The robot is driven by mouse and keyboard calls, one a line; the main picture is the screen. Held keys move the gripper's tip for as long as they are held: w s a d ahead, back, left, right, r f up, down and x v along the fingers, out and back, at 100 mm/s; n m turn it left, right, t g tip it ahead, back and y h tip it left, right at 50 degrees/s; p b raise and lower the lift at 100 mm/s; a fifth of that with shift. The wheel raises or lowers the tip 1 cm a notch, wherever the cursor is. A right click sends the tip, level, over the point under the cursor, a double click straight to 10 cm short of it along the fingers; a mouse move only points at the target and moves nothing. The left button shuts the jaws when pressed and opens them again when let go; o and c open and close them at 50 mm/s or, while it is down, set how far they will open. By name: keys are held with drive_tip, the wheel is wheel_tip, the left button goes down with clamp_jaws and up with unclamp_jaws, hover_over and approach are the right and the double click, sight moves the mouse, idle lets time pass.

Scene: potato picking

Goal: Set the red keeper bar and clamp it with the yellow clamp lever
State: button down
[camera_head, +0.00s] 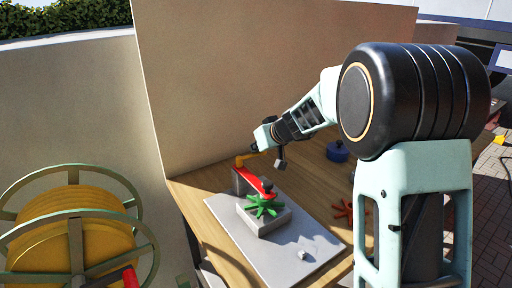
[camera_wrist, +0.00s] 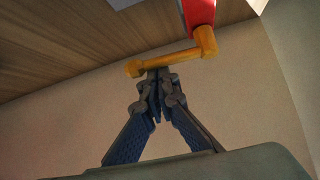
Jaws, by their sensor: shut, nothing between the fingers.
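The red keeper bar (camera_head: 254,181) lies across the top of the fixture, from a grey post at the back to above the green star-shaped wheel (camera_head: 263,206). The yellow clamp lever (camera_head: 243,158) is at the bar's back end. In the wrist view the lever (camera_wrist: 172,62) runs sideways below the end of the red bar (camera_wrist: 199,12), with an upright knuckle at its right. My gripper (camera_wrist: 158,72) is shut and empty, its fingertips right at the lever's middle; I cannot tell whether they touch. In the head view my gripper (camera_head: 253,149) is small and partly hidden.
The fixture stands on a grey plate (camera_head: 310,235) on the wooden table (camera_head: 215,184). A blue round pot (camera_head: 338,152) and a red star-shaped part (camera_head: 343,210) lie to the right. A tan panel (camera_head: 270,65) rises behind the table. A yellow reel (camera_head: 75,235) stands at left.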

drive_tip(key=shift+s+d+m+t+h+b, duration=0.15)
drive_tip(key=shift+s+m+h+b, duration=0.1)
drive_tip(key=shift+s+m+b, duration=0.15)
drive_tip(key=shift+s+d+m+t+h+b, duration=0.1)
drive_tip(key=shift+s+m+t+h+b, duration=0.05)
drive_tip(key=shift+s+m+h+b, duration=0.2)
